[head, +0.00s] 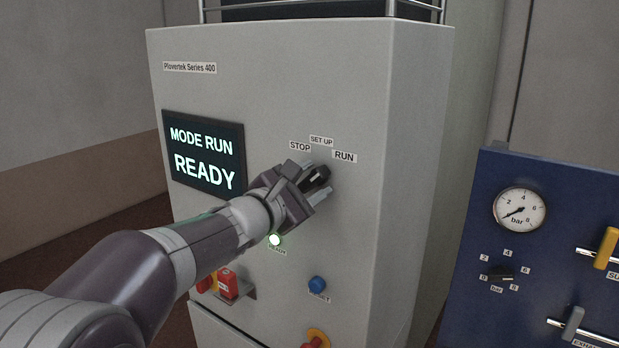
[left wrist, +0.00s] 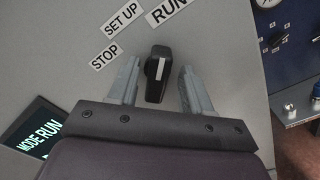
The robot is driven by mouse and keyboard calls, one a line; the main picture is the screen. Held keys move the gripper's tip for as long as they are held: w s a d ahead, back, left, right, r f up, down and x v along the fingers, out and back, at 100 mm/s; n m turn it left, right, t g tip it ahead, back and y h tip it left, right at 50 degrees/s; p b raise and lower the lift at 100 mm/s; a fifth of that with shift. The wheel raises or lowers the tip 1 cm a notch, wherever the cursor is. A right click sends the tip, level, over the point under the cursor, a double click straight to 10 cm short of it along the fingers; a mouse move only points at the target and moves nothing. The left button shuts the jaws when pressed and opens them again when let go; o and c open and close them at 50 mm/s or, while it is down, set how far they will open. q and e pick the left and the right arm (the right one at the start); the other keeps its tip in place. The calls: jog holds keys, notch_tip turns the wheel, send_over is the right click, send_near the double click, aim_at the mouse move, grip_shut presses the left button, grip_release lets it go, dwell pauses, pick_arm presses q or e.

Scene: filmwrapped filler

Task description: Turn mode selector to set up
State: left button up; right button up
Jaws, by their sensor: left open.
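The mode selector (left wrist: 158,74) is a black knob with a white pointer line on the grey cabinet front. In the left wrist view it sits between the two grey fingers of my left gripper (left wrist: 156,88), with a gap on each side. The labels STOP (left wrist: 104,56), SET UP (left wrist: 122,18) and RUN (left wrist: 166,12) are above it, and its line points up toward RUN. In the head view the selector (head: 316,180) is partly hidden by my left gripper (head: 318,184), which is open around it. The display (head: 204,152) reads MODE RUN, READY. My right gripper does not show.
A blue panel (head: 480,230) with a gauge (head: 519,208) and handles stands at right.

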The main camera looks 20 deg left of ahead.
pick_arm(q)
jog(key=shift+a, duration=0.25)
grip_shut()
jog(key=shift+f, duration=0.1)
jog(key=shift+n+b, duration=1.15)
jog(key=shift+n, duration=0.45)
jog(key=shift+n+b, duration=0.35)
jog(key=shift+n, duration=2.35)
